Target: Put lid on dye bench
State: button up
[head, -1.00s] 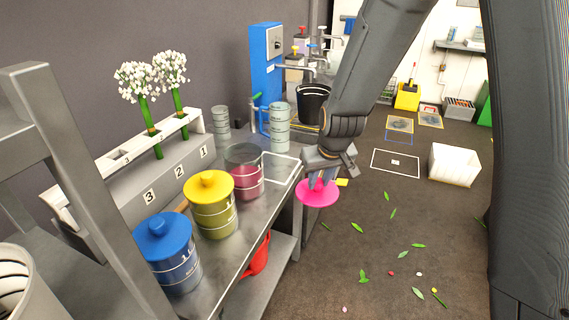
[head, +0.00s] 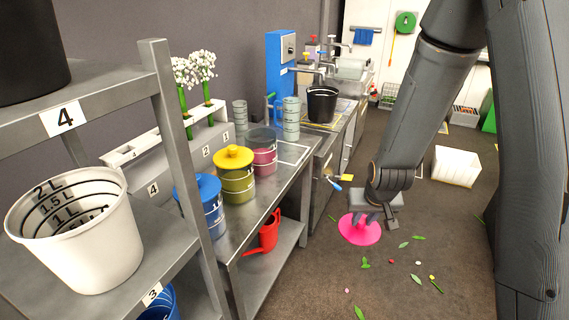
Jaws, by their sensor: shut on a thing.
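A pink lid (head: 360,229) hangs from my gripper (head: 369,217), which is shut on it over the open floor, right of the dye bench (head: 262,207) and apart from it. On the bench stand several dye pots in a row. The front one has a blue lid (head: 197,188). The middle one has a yellow lid (head: 233,157). The pink pot (head: 264,160) behind them has no lid and its open top shows. The exact contact between the fingers and the lid is partly hidden.
A grey shelf (head: 160,130) with a white bucket (head: 75,235) stands close at left. A red watering can (head: 266,235) sits on the bench's lower shelf. A flower rack (head: 205,150) lines the wall. Leaves and petals lie on the floor; a white crate (head: 457,166) is at right.

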aim_at(286, 152)
jog(key=z, duration=0.6)
jog(key=i, duration=0.8)
jog(key=u, duration=0.5)
jog(key=i, duration=0.75)
jog(key=u, duration=0.1)
